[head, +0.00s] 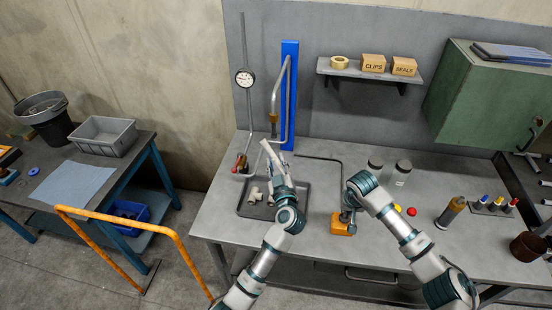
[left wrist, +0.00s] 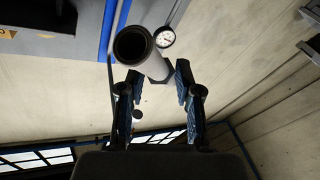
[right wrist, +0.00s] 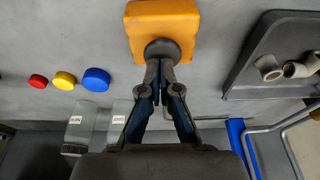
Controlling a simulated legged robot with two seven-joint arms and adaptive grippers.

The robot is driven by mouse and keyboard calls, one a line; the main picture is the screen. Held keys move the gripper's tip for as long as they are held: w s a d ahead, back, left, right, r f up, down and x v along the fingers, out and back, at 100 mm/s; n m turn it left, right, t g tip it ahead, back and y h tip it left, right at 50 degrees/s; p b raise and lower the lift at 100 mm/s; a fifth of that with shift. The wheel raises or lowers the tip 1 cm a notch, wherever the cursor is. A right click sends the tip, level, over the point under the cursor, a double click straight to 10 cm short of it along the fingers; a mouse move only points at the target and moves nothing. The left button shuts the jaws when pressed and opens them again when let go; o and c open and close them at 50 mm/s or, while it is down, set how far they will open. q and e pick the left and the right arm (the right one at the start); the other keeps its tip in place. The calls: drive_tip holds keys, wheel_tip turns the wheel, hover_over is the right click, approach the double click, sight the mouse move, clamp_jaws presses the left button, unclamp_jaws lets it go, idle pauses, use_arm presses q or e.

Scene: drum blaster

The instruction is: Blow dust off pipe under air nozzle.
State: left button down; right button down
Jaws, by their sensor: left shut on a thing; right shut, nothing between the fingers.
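My left gripper (head: 277,176) is shut on a pale grey pipe (head: 269,153), held tilted below the air nozzle (head: 273,118) in front of the blue post. In the left wrist view, the pipe (left wrist: 152,62) shows its dark open end between the fingers (left wrist: 155,85). I cannot tell whether dust is on it. My right gripper (right wrist: 162,66) is shut and empty, its fingertips at the black round button of the orange box (right wrist: 166,20). The box also shows in the head view (head: 341,228). I cannot tell how far the button is pressed.
A dark tray (head: 244,209) with pipe fittings (head: 255,194) lies below my left gripper. Red, yellow and blue buttons (right wrist: 65,80) and two grey jars (head: 402,170) are near my right arm. A gauge (head: 245,77) and a blue post (head: 289,90) stand behind. The bench front is partly clear.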

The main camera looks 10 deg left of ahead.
use_arm(q)
drive_tip(key=shift+a, duration=0.25)
use_arm(e)
drive_tip(key=shift+a+f, duration=0.25)
drive_tip(key=shift+f, duration=0.05)
use_arm(q)
drive_tip(key=shift+d, duration=0.1)
use_arm(e)
drive_tip(key=shift+d+f, duration=0.1)
drive_tip(key=shift+f, duration=0.35)
idle(1.1)
idle(1.6)
drive_tip(key=shift+w+r+v, duration=0.1)
drive_tip(key=shift+w+v, duration=0.2)
drive_tip(key=shift+v, duration=0.85)
drive_tip(key=shift+w+r+v, duration=0.1)
drive_tip(key=shift+w+v, duration=0.15)
drive_tip(key=shift+v, duration=0.9)
drive_tip(key=shift+w+v, duration=0.3)
drive_tip(key=shift+v, duration=0.85)
